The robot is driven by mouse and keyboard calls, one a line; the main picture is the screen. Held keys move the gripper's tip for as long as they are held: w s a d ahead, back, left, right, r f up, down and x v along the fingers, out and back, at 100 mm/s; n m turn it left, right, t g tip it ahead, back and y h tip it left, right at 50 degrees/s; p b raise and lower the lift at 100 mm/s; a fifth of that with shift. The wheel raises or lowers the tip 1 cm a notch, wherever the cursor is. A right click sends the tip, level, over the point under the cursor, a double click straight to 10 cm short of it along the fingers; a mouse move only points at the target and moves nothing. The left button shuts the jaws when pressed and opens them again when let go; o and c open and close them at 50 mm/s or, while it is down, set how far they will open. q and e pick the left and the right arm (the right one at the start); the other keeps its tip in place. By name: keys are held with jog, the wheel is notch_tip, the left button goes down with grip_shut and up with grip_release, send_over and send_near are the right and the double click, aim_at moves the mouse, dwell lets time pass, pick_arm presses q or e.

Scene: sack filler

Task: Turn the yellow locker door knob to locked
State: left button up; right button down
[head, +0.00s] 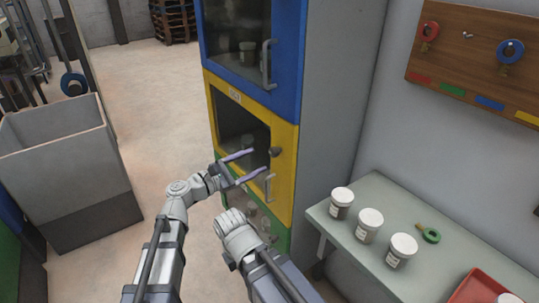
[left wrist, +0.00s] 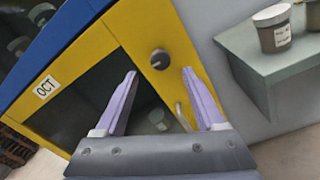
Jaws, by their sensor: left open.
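The yellow locker door (head: 285,165) is the middle one of a stack and looks shut. Its dark round knob (head: 275,152) sits on the right side of the yellow frame, above a pale handle (head: 269,187). In the left wrist view the knob (left wrist: 160,59) shows beyond and between the fingertips, with a small light mark; its setting cannot be told. My left gripper (head: 259,161) is open and empty, in front of the door, just left of the knob and apart from it. My right gripper does not show.
A blue locker (head: 285,60) is above and a green one (head: 283,238) below. To the right, a grey-green shelf (head: 335,235) holds several lidded jars, a green-ringed key (head: 431,235) and a red tray (head: 470,290). A large grey bin (head: 60,150) stands left.

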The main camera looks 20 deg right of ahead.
aim_at(272, 154)
pick_arm(q)
jog(key=x, duration=0.6)
jog(key=shift+w+d, duration=0.1)
jog(key=shift+d, duration=0.2)
grip_shut()
dwell(0.4)
